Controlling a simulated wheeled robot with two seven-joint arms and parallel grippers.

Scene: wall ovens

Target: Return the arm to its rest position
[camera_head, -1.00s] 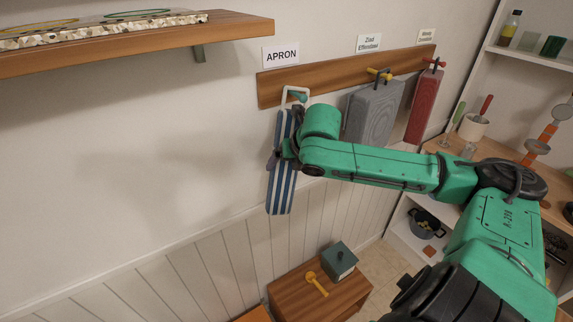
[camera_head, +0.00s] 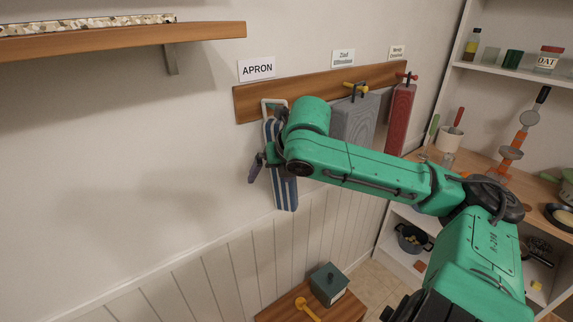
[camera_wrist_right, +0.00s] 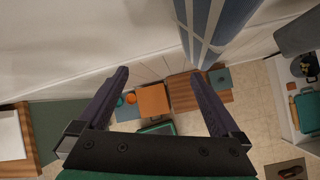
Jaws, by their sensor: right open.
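The blue-and-white striped apron (camera_head: 288,192) hangs against the wall by a pale loop at the peg rail (camera_head: 248,103), under the APRON sign (camera_head: 257,68). My right arm crosses in front of its upper part and hides the peg. My right gripper (camera_head: 256,170) is just left of the apron in the head view, with a dark purple finger showing. In the right wrist view its two fingers (camera_wrist_right: 163,88) are spread wide with nothing between them. The apron (camera_wrist_right: 222,22) shows there beyond the fingers, at the top. My left gripper is not in view.
A grey cloth (camera_head: 355,121) and a red one (camera_head: 401,118) hang on the rail to the right. A shelf (camera_head: 120,39) juts out at upper left. A wooden stand with a green box (camera_head: 328,284) is below. Loaded shelves (camera_head: 507,75) stand at right. The wall at left is bare.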

